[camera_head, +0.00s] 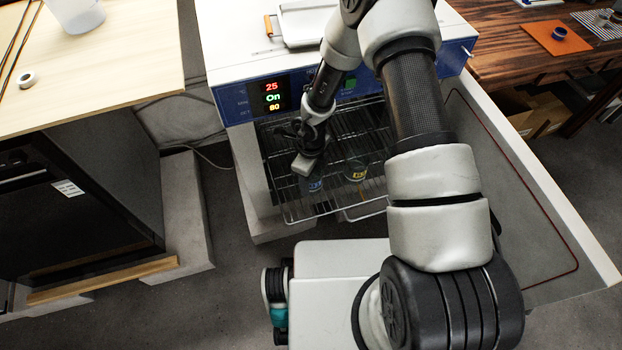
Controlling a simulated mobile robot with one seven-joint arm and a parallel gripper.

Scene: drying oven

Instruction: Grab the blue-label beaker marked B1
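A beaker with a blue label (315,184) stands on the wire rack (297,216) of the drying oven, near the rack's front. Its marking is too small to read. My gripper (303,165) is right over this beaker and hides its upper part. I cannot tell whether the fingers touch it, or whether they are open or shut. A second beaker with a yellow label (356,172) stands just to the right on the rack.
The white oven (225,50) has a lit display (271,97). Its open door (530,190) extends along the right. A wooden table (90,75) with a white container (77,12) is at left. A dark brown table (500,50) is at upper right.

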